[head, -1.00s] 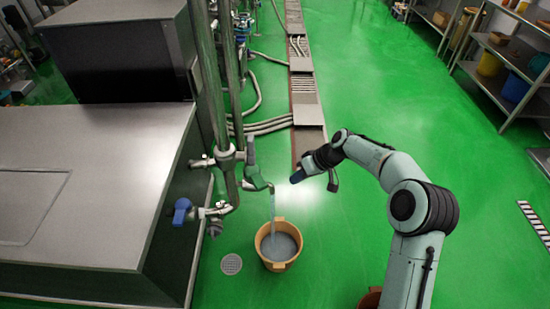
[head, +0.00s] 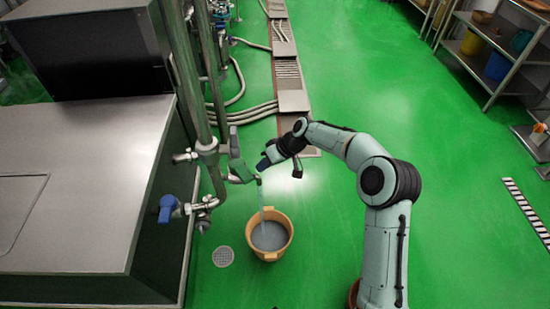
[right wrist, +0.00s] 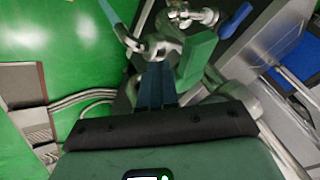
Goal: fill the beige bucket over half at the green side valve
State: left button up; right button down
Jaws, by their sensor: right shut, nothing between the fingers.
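The beige bucket (head: 268,256) stands upright on the green floor below the green side valve (head: 239,168). A pale stream (head: 262,205) runs from the valve's spout into the bucket, and grey liquid spreads across its inside. The exact level is hard to tell. The valve's green handle (right wrist: 197,58) shows beside my fingers in the right wrist view. My right gripper (head: 262,165) is shut and empty, just right of the valve by the spout. Whether its fingertips touch the valve is unclear. My left gripper is not in view.
Upright pipes (head: 190,85) stand behind the green valve. A round floor drain (head: 223,257) lies left of the bucket. Open floor lies to the right, with shelves (head: 490,75) beyond.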

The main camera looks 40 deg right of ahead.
aim_at(247, 179)
jog(key=shift+a, duration=1.05)
jog(key=shift+s+a+m+t+h+b, duration=0.3)
jog(key=shift+a+m+b, duration=0.2)
jog(key=shift+m, duration=0.2)
jog(key=shift+s+a+m+t+h+b, duration=0.2)
jog(key=shift+a+m+b, duration=0.2)
jog(key=shift+a, duration=0.4)
jog(key=shift+s+a+m+t+h+b, duration=0.15)
jog(key=shift+a+m+t+h+b, duration=0.1)
jog(key=shift+a+m, duration=0.4)
jog(key=shift+a, duration=0.35)
